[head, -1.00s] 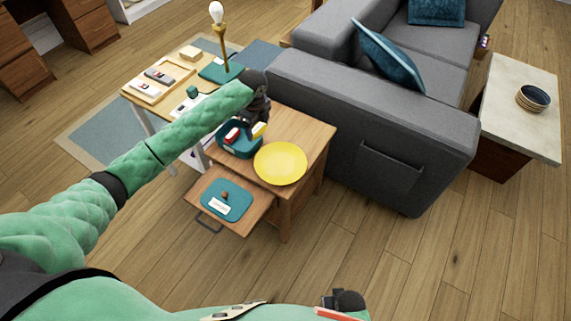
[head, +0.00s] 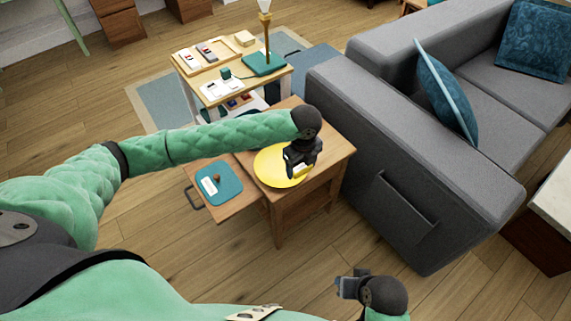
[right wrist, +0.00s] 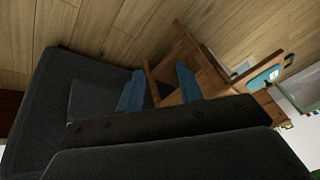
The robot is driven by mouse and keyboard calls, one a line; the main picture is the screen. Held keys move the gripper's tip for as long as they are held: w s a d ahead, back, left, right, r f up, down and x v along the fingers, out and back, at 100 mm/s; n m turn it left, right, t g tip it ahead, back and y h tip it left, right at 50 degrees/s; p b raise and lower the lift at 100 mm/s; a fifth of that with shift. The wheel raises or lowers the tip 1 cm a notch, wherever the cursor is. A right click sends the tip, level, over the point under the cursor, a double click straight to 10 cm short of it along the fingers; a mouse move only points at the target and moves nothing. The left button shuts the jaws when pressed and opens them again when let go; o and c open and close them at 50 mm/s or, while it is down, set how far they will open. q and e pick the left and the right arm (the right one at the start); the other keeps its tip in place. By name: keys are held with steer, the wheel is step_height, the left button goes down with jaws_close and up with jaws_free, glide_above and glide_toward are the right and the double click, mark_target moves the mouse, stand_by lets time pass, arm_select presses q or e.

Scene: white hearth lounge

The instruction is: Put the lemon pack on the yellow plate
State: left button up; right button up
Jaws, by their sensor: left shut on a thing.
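The yellow plate (head: 264,166) lies flat on the wooden side table (head: 341,153). My left gripper (head: 299,168) is over the right part of the plate. It is shut on the lemon pack, which is mostly hidden by the fingers; only a small pale patch shows between them. I cannot tell whether the pack touches the plate. My right gripper (head: 347,287) is low at the front, far from the plate. Its blue fingers (right wrist: 159,88) stand apart in the right wrist view, with nothing between them.
An open drawer (head: 238,203) holds a teal tray (head: 226,190) with a card and a small brown thing. A grey sofa (head: 425,215) stands right of the table. A desk with a lamp (head: 266,30) stands behind. My left arm hides the table's back left.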

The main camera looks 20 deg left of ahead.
arm_select(q)
steer(key=p, duration=0.2)
glide_above(282, 167)
step_height(282, 167, down, 7)
steer(key=shift+a+f, duration=0.1)
steer(key=shift+f, duration=0.35)
step_height(282, 167, down, 3)
steer(key=shift+r, duration=0.1)
steer(key=shift+f, duration=0.2)
arm_select(e)
steer(key=shift+g+h, duration=0.5)
steer(key=d+r, duration=0.1)
steer(key=s+d+r, duration=0.1)
steer(key=d+r, duration=0.1)
steer(key=shift+s+d+r, duration=0.1)
steer(key=shift+s+r, duration=0.05)
steer(key=shift+r, duration=0.05)
arm_select(q)
steer(key=o, duration=1)
steer(key=shift+f, duration=0.1)
steer(key=shift+c, duration=0.2)
arm_select(e)
steer(key=shift+a, duration=0.25)
